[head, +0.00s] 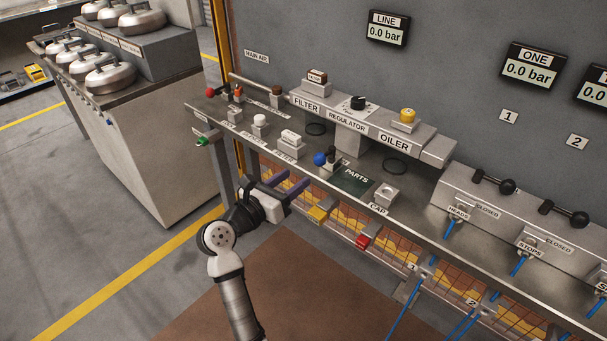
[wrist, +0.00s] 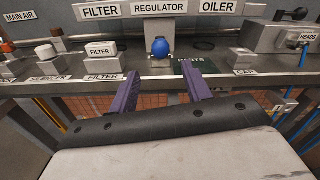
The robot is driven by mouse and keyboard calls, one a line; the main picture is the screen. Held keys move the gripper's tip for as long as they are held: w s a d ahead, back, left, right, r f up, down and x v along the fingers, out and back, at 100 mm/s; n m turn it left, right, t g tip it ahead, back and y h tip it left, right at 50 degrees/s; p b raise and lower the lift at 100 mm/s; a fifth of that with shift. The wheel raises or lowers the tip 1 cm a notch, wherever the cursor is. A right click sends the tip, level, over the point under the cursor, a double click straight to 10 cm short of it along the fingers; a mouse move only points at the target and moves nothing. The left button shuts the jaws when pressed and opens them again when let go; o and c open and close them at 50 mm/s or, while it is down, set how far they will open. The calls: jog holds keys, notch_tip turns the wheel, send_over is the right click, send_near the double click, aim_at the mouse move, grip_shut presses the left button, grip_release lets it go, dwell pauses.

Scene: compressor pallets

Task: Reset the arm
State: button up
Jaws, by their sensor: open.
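My gripper (head: 294,190) has two purple fingers and is open and empty in the head view. It is in front of the steel bench (head: 415,218), near its front edge, with my arm reaching up from below. In the wrist view my gripper (wrist: 160,88) also shows open, its fingers spread apart and pointing toward the bench edge. Nothing is between the fingers. A blue-knobbed lever (head: 320,159) stands on the bench beyond the fingers, and its blue ball (wrist: 160,47) shows above the gap between them in the wrist view.
The bench carries a filter, a regulator (head: 357,104), an oiler with a yellow knob (head: 407,115), and a green parts mat (head: 354,180). Blue hoses (head: 403,309) hang at the front right. A grey cabinet with metal domes (head: 146,130) stands at left. The floor between is clear.

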jog(key=shift+s+a, duration=0.25)
jog(key=shift+s, duration=0.1)
